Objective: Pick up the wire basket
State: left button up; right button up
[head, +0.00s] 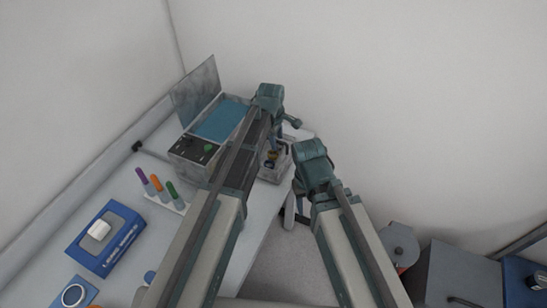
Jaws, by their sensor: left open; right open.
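A small grey open-topped container (268,174), which looks like the wire basket, stands at the table's far right end. Dark and brass-coloured items show inside it. My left arm covers its left side, and its mesh is too small to make out. My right gripper (290,214) is open and points down past the table's right edge, nearer than the container. Neither gripper visibly holds anything.
An open instrument case (190,150) with a blue panel stands left of my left arm. Grey cabinets (458,275) stand lower right.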

pick_arm(q)
jog(key=f+b, duration=0.1)
jog(key=w+f+b, duration=0.1)
jog(key=f+b, duration=0.3)
jog(key=shift+w+a, duration=0.1)
jog(key=shift+w, duration=0.15)
grip_shut()
